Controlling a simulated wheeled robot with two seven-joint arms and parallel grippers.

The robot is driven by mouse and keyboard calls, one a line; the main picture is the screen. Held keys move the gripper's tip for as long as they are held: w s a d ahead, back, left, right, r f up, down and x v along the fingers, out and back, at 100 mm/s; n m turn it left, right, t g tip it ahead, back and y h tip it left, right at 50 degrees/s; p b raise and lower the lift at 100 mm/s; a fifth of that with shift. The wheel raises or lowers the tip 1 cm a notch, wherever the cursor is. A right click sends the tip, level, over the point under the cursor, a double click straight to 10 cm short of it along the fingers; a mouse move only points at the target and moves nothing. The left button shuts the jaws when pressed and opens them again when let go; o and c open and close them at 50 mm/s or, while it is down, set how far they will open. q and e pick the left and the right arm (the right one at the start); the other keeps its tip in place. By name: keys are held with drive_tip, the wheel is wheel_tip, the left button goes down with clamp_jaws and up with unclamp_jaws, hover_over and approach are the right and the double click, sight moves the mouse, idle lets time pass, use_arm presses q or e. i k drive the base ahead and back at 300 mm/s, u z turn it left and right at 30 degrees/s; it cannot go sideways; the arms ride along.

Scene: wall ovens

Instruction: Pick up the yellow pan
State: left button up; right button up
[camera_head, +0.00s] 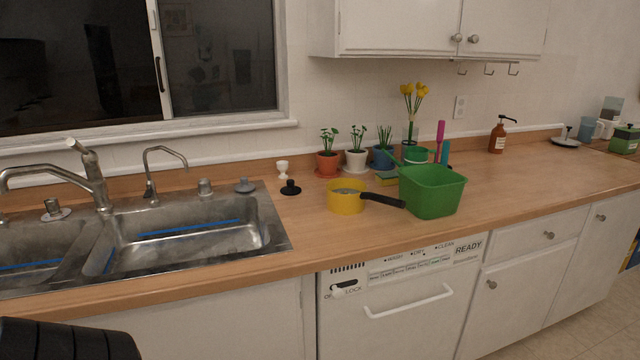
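The yellow pan (345,201) stands upright on the wooden counter, right of the sink. Its black handle (383,200) points right, and the handle's end lies close in front of the green tub. I cannot tell whether they touch. Something greyish shows inside the pan. Neither gripper can be made out. A dark ribbed part, perhaps mine, shows at the bottom left corner, and no fingertips are visible there.
A green tub (431,192) stands just right of the pan. Potted plants (356,160) and a black stopper (290,188) are behind it. The metal sink (190,235) is left. Counter (300,240) in front of the pan is clear.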

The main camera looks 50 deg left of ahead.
sight(345, 196)
drive_tip(key=u, duration=1.05)
drive_tip(key=i, duration=0.95)
drive_tip(key=u, duration=1.1)
